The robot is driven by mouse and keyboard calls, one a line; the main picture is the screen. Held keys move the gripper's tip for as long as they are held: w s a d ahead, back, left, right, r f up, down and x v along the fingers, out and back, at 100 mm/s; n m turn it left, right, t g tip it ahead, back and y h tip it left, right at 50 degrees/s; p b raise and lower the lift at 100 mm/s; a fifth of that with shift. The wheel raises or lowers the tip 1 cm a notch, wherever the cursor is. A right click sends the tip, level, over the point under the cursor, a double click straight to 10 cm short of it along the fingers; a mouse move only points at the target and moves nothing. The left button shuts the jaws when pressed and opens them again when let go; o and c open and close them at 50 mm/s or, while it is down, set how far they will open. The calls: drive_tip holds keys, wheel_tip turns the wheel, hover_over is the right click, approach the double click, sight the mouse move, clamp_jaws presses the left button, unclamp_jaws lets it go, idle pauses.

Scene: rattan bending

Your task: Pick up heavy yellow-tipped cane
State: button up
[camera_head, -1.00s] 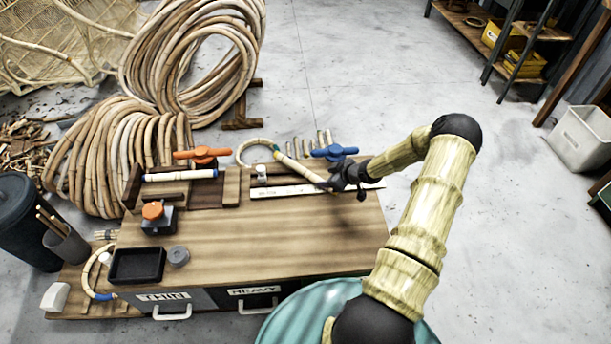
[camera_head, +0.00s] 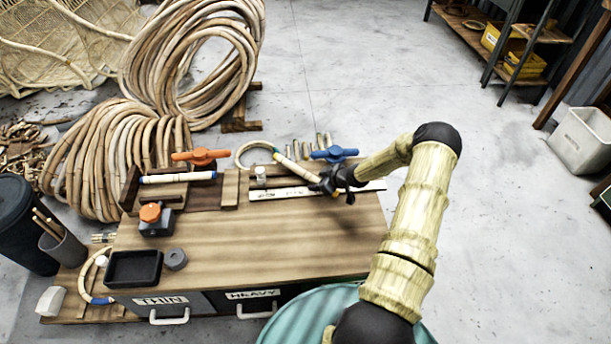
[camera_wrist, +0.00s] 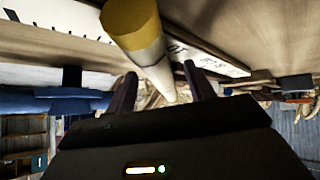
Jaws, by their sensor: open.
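The yellow-tipped cane (camera_wrist: 150,50) shows large in the wrist view, its yellow end near the camera and its pale shaft running away between my fingers. In the head view a pale cane (camera_head: 292,167) with a curved far end slants down to my gripper (camera_head: 328,182), which hides its near end. My gripper is open, with one dark finger on each side of the shaft in the wrist view (camera_wrist: 160,92). I cannot tell whether the fingers touch the cane.
A white ruler (camera_head: 290,193) lies by my gripper on the wooden bench (camera_head: 240,245). A blue-handled clamp (camera_head: 334,154) stands just behind. An orange-handled clamp (camera_head: 201,157) and another cane (camera_head: 178,178) are left. The bench's front middle is clear.

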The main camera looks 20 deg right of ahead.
drive_tip(key=shift+c, duration=0.4)
clamp_jaws()
wheel_tip(320, 180, up, 10)
drive_tip(key=p, duration=0.3)
drive_tip(key=shift+a, duration=0.1)
idle(0.5)
